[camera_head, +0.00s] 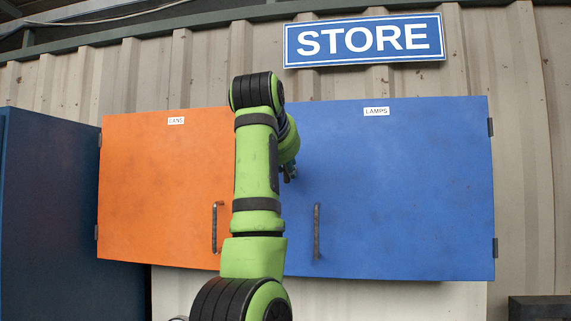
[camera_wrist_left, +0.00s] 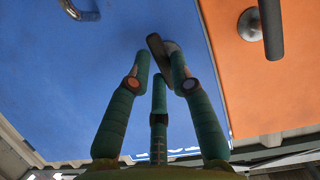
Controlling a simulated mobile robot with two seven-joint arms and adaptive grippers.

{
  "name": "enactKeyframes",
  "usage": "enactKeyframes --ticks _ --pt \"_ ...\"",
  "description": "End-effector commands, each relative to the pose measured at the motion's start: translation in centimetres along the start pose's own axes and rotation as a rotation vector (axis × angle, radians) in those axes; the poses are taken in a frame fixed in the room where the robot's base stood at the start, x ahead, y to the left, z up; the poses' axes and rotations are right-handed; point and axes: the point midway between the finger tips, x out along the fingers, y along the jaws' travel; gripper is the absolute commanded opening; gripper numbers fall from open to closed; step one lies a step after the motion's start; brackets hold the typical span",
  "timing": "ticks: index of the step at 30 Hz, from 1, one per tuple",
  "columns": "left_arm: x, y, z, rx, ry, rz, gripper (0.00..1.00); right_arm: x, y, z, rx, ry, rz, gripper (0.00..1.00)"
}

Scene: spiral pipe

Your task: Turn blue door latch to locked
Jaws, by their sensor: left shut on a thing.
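The blue door (camera_head: 400,190), labelled LAMPS, is closed on the right in the head view and fills the left of the left wrist view (camera_wrist_left: 60,90). The dark latch (camera_wrist_left: 154,44) on a round base shows between the green fingertips of my left gripper (camera_wrist_left: 160,62), near the edge beside the orange door. It looks tilted in the wrist view. My left gripper is shut on the latch. In the head view the gripper (camera_head: 289,172) is small and partly behind my arm, and the latch is hidden there. My right gripper is not in view.
An orange door (camera_head: 165,190), labelled CANS, is closed to the left. Bar handles stand on the orange door (camera_head: 215,228) and the blue door (camera_head: 317,231) below the gripper. A dark blue cabinet (camera_head: 60,220) is far left; a STORE sign (camera_head: 363,40) hangs above.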

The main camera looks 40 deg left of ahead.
Motion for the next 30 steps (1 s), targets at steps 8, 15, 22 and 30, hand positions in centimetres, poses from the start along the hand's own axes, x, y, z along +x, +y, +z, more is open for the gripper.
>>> enactKeyframes --ticks 8,15,22,30 --pt "-0.1 0.0 -0.2 0.013 0.009 -0.006 0.00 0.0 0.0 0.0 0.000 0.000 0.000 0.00" --pt "-0.1 0.0 -0.2 0.012 0.009 -0.006 0.34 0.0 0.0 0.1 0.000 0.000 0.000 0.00" --pt "0.0 0.0 -0.1 0.012 0.004 -0.006 0.46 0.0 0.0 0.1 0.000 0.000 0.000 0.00" --pt "-1.0 0.0 -0.1 0.012 0.004 -0.005 0.46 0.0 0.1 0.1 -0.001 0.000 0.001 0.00"
